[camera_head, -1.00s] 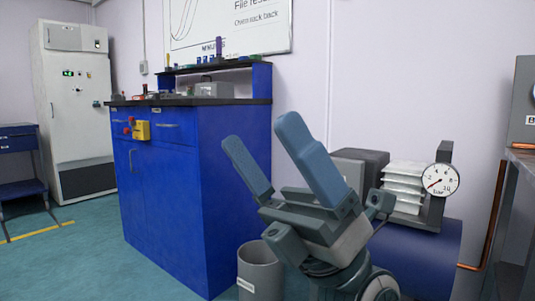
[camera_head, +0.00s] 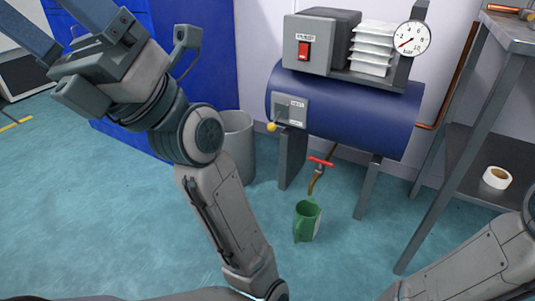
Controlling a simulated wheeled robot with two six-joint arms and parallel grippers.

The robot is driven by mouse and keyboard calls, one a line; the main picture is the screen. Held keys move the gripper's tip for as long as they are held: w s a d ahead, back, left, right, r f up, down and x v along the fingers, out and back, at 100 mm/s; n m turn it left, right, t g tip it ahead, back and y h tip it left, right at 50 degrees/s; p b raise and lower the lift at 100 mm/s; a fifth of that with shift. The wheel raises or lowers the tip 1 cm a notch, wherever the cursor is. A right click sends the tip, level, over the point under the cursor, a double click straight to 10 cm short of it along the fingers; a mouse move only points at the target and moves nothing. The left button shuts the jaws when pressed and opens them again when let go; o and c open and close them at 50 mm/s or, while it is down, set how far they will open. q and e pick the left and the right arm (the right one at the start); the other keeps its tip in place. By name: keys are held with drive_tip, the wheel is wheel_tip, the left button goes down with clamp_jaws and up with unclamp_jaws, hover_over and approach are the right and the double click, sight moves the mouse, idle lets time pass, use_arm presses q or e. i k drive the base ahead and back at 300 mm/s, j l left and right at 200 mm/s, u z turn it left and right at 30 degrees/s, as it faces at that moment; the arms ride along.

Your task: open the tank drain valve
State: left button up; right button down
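The blue tank (camera_head: 345,108) stands on grey legs against the wall. Its drain valve has a red handle (camera_head: 321,162) on a bent brass pipe below the tank. The handle lies crosswise, slightly tilted; whether the valve is open cannot be told. A green jug (camera_head: 307,222) stands on the floor under the pipe outlet. My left gripper (camera_head: 58,18) is at the upper left, far from the valve, open and empty, with its finger ends cut off by the frame. Of my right arm only a link shows at the lower right; its gripper is out of view.
A red switch (camera_head: 303,50) and pressure gauge (camera_head: 407,39) sit on the tank's top. A yellow-knobbed lever (camera_head: 272,127) is on its left end. A grey bin (camera_head: 239,145) stands left. A metal shelf (camera_head: 480,165) with tape bounds the right. Floor before the jug is clear.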

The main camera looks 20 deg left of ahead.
sight(310, 158)
drive_tip(key=u, duration=0.2)
drive_tip(key=i+l+u, duration=0.15)
drive_tip(key=i+u, duration=0.15)
drive_tip(key=i, duration=0.15)
drive_tip(key=i+l+u, duration=0.3)
drive_tip(key=i+j, duration=0.05)
drive_tip(key=i, duration=0.05)
